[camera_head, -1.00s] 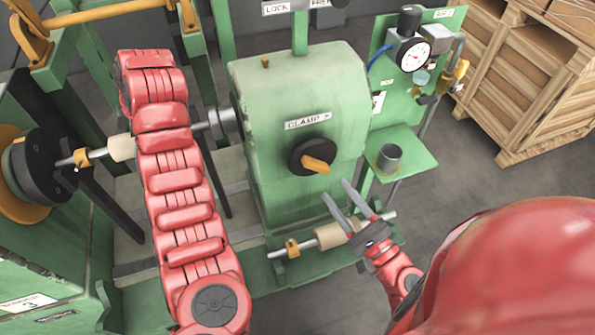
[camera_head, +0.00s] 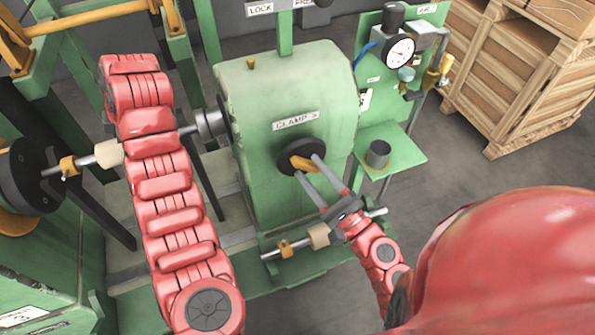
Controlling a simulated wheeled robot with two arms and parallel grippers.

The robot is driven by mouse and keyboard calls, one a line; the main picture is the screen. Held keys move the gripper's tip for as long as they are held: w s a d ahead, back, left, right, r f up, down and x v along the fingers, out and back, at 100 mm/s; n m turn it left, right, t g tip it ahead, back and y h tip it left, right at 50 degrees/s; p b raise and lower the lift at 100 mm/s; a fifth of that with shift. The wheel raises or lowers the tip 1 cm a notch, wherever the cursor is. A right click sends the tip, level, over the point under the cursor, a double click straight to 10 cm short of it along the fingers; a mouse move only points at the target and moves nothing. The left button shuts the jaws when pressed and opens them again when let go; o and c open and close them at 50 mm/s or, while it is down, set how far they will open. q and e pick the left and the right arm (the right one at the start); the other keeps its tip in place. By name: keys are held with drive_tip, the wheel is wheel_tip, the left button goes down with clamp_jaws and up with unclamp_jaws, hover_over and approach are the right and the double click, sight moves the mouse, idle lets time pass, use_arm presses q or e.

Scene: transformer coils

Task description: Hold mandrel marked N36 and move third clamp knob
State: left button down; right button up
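The clamp knob (camera_head: 287,158) is a black disc with an orange handle (camera_head: 303,163), below a label reading "CLAMP 3" (camera_head: 296,121) on the green housing. My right gripper (camera_head: 307,166) is open, its fingers apart on either side of the orange handle; I cannot tell whether they touch it. A mandrel (camera_head: 108,153) with a cream sleeve and orange collar runs between the black faceplate at left and the housing. My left arm (camera_head: 165,187) crosses over its middle, and the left gripper is hidden. No N36 mark is readable.
A second rod with a cream sleeve (camera_head: 319,236) lies low in front of the housing, behind my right wrist. A green panel with a pressure gauge (camera_head: 400,52) and a small shelf holding a grey cup (camera_head: 378,154) stand right of it. A wooden crate (camera_head: 515,75) is further right.

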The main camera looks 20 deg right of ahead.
clamp_jaws()
drive_tip(key=shift+f+m, duration=0.1)
drive_tip(key=shift+m, duration=0.2)
drive_tip(key=m+h, duration=0.1)
drive_tip(key=m, duration=0.1)
drive_tip(key=m+t+h, duration=0.1)
drive_tip(key=m, duration=0.1)
drive_tip(key=m+t, duration=0.1)
drive_tip(key=m, duration=0.1)
drive_tip(key=shift+a+f+h, duration=0.1)
drive_tip(key=shift+a+h, duration=0.3)
